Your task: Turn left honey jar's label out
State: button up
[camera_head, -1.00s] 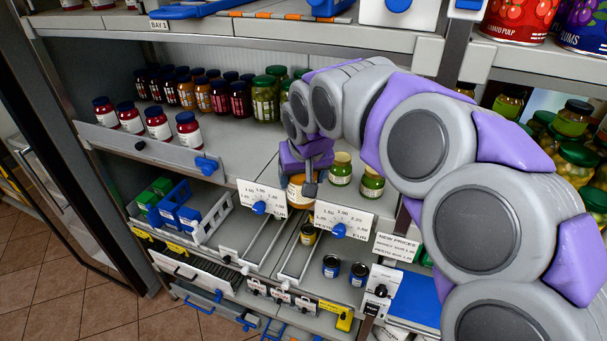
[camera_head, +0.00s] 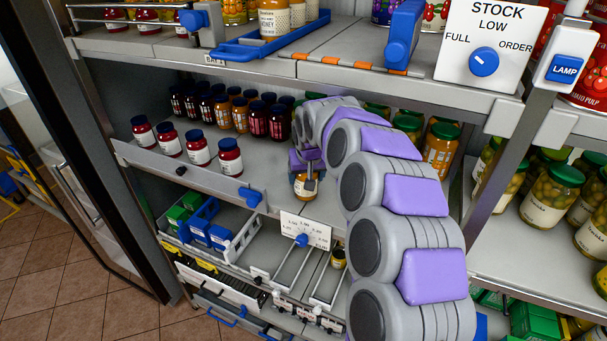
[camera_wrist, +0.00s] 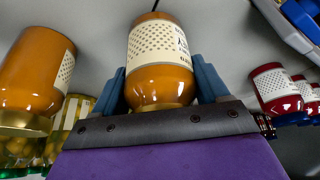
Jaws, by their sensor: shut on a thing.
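My gripper (camera_head: 306,172) is at the front of the middle shelf, shut on an amber honey jar (camera_head: 304,189) with a pale label. In the wrist view my gripper (camera_wrist: 163,90) has a blue finger on each side of the held honey jar (camera_wrist: 158,88). Its dotted cream label faces the wrist camera, with dark print towards the right edge. A second amber jar (camera_wrist: 32,75) stands apart from it at the left of the wrist view. That jar shows mostly bare glass, with a strip of label at its right side. Its place in the head view is hidden by my arm.
Red jars with dark lids (camera_head: 230,158) stand left along the front rail (camera_head: 190,173). Dark and amber jars (camera_head: 240,115) fill the back. A dial card (camera_head: 305,230) sits below the held jar. Bare shelf (camera_head: 262,165) lies left of my gripper.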

jog(key=shift+w+a, duration=0.1)
jog(key=shift+a, duration=0.35)
jog(key=shift+a+n+p, duration=0.8)
jog(key=shift+p, duration=0.2)
jog(key=shift+n+y+p, duration=0.3)
jog(key=shift+d+n+g+y+p, duration=0.3)
jog(key=shift+d+n+y+p, duration=0.1)
jog(key=shift+d+n+p, duration=0.55)
jog(key=shift+a+f, duration=0.1)
jog(key=shift+f, duration=0.15)
jog(key=shift+a+f+b, duration=0.15)
jog(key=shift+a+b, duration=0.15)
jog(key=shift+a, duration=0.45)
jog(key=o, duration=1.2)
jog(key=shift+d, duration=0.1)
jog(key=o, duration=0.5)
jog(key=shift+d, duration=0.5)
jog(key=shift+c, duration=0.2)
